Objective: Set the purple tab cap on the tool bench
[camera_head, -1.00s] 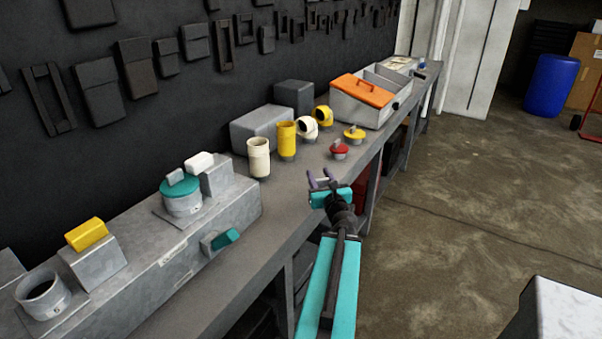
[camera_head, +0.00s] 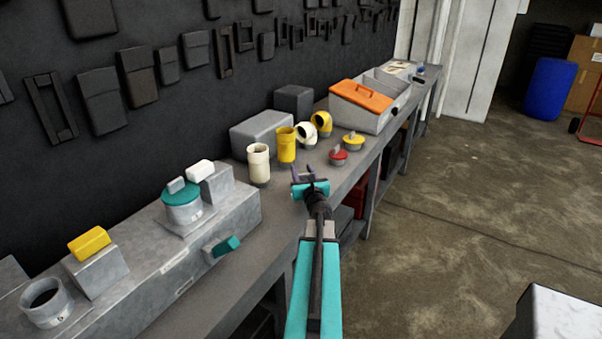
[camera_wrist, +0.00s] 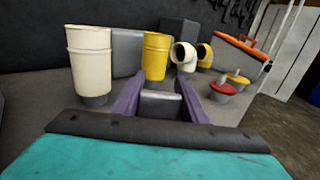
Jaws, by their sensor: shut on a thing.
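My gripper (camera_head: 304,172) is over the near part of the tool bench (camera_head: 285,215), in front of the cream and yellow cylinders. Its two purple fingers also show in the wrist view (camera_wrist: 160,90), shut on a small grey piece (camera_wrist: 161,105) between them. Most of that piece is hidden, and I cannot tell its full shape. No separate cap with a purple tab can be made out on the bench. A red cap (camera_head: 338,157) and a yellow cap (camera_head: 353,141) stand on the bench beyond my gripper to the right.
A cream cylinder (camera_head: 259,163), a yellow cylinder (camera_head: 286,146) and two elbows (camera_head: 307,135) stand along the bench. A bin with an orange lid (camera_head: 362,96) is farther back. A grey fixture with a teal cap (camera_head: 182,190) is at left.

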